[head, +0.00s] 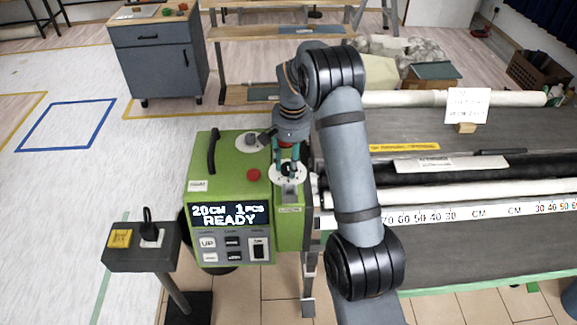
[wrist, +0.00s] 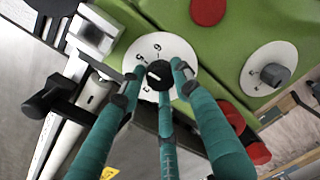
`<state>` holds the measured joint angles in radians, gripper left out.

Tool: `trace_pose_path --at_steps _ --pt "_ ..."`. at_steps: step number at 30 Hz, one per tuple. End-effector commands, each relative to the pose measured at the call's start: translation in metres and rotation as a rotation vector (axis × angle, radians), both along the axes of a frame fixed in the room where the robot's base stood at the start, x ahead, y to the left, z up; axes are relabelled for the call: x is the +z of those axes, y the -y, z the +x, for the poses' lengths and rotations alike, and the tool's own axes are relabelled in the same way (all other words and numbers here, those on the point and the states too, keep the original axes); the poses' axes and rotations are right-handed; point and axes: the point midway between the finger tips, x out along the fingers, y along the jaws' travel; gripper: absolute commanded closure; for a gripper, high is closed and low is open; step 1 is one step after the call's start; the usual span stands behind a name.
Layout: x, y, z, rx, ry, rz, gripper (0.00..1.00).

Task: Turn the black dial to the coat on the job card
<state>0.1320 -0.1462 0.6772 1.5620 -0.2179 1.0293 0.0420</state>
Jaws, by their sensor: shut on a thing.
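The black dial (wrist: 160,72) sits on a white round plate (wrist: 172,47) with printed numbers, on the green paster. Its white mark slants across the top; which number it points to is not clear. My gripper (wrist: 157,86) has its teal fingertips closed around the dial. In the head view my gripper (head: 288,165) comes down from above on the white plate (head: 277,174), and the dial is mostly hidden. The white job card (head: 467,104) stands on a small wooden block at the right; its writing is too small to read.
The paster (head: 229,172) shows "20CM 1 PCS READY" on its display (head: 228,215). Another plate with a grey knob (wrist: 272,76) and a red button (wrist: 208,10) are near the dial. White rollers (head: 420,194) and a long ruler lie to the right. A switch stand (head: 140,262) is at front left.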

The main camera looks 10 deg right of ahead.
Motion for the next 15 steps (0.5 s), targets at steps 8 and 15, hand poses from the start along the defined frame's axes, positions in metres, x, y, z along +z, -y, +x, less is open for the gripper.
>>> trace_pose_path --at_steps 8,15 --pt "-0.0035 -0.0030 -0.0060 -0.045 -0.019 0.004 0.94" --pt "-0.0033 -0.0034 -0.0061 -0.046 -0.020 0.004 0.94"
